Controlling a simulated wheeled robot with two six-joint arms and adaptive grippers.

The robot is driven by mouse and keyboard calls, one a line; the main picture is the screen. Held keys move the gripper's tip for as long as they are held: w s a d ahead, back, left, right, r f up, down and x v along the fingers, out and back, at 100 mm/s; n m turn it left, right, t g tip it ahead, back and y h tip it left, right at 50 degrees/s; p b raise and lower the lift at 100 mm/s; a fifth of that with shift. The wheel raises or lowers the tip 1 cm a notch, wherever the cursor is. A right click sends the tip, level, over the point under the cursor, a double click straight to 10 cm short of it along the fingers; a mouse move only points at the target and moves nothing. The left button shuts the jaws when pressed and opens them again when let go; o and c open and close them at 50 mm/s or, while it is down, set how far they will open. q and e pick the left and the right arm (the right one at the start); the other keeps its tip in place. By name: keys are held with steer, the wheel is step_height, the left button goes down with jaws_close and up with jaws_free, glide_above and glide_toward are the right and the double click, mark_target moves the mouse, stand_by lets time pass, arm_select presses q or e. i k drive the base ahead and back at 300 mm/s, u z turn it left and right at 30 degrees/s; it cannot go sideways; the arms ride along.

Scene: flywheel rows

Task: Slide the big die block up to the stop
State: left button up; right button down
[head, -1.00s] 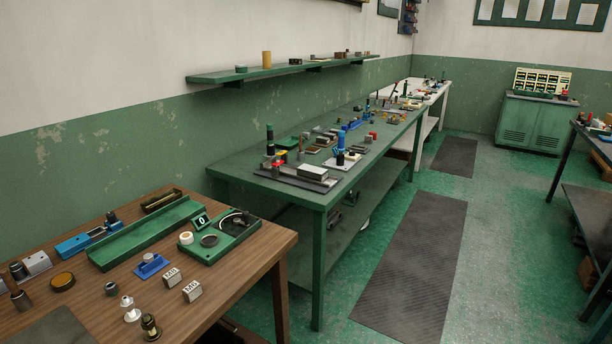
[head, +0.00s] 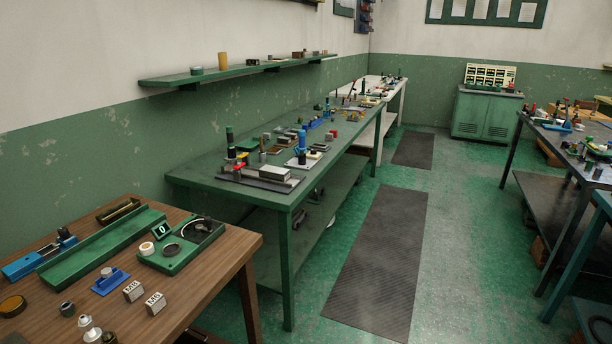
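A grey metal block (head: 275,174) lies on a dark flat plate (head: 258,182) at the near end of the long green bench (head: 190,178). It may be the big die block, but it is too small to be sure. I cannot make out which part is the stop. Neither of my grippers is in view.
A white bench (head: 397,84) continues behind the green one. Dark benches (head: 545,130) stand at right. The aisle with dark mats (head: 375,262) is clear.

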mark_target(268, 171)
steer(key=z, duration=0.8)
steer(key=i, duration=3.75)
steer(key=u, duration=4.3)
